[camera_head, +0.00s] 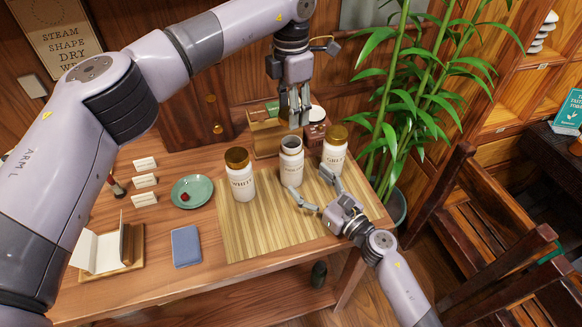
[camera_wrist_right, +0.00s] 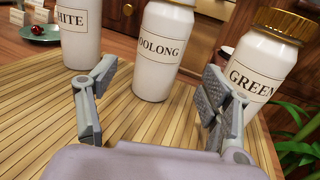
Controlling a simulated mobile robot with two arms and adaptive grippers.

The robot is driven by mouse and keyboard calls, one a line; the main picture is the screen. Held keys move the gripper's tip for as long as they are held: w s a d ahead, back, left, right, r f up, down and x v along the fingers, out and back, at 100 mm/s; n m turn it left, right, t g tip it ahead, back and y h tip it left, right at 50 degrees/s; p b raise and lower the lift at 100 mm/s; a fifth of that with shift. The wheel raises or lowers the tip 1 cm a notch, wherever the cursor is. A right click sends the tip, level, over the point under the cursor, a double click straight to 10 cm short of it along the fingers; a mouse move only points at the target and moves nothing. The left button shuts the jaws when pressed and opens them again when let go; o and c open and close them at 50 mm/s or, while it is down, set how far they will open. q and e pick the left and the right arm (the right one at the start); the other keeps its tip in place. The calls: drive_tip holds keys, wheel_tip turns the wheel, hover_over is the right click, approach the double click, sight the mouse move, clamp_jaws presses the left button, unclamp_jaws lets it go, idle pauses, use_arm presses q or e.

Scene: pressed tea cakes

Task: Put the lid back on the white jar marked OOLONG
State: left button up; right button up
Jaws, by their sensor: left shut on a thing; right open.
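The white OOLONG jar (camera_head: 291,168) stands upright on the bamboo mat, its dark mouth open with no lid on it. It also shows in the right wrist view (camera_wrist_right: 157,55), its top cut off. My left gripper (camera_head: 294,120) points down above and just behind the jar's mouth. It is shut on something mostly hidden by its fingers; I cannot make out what. My right gripper (camera_head: 314,190) is open and empty, low in front of the OOLONG jar. In the right wrist view its fingers (camera_wrist_right: 155,95) are spread, with the jar beyond them.
The WHITE jar (camera_head: 241,181) and GREEN jar (camera_head: 334,155), both with gold lids, flank the OOLONG jar. The bamboo mat (camera_head: 245,235) is clear in front. A green plate (camera_head: 202,188), blue cloth (camera_head: 186,246) and open booklet (camera_head: 99,252) lie left. A plant (camera_head: 410,120) stands right.

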use_arm(q)
drive_tip(key=shift+s, duration=0.1)
use_arm(e)
drive_tip(key=x, duration=0.7)
use_arm(q)
drive_tip(key=shift+d+r, duration=0.1)
use_arm(e)
clamp_jaws()
use_arm(q)
hover_over(291, 152)
drive_tip(key=w, duration=0.3)
drive_tip(key=shift+s+d+f, duration=0.1)
drive_tip(key=shift+s+f, duration=0.05)
drive_tip(key=shift+f, duration=1.1)
drive_tip(key=shift+s+f, duration=0.1)
drive_tip(key=shift+f, duration=1.15)
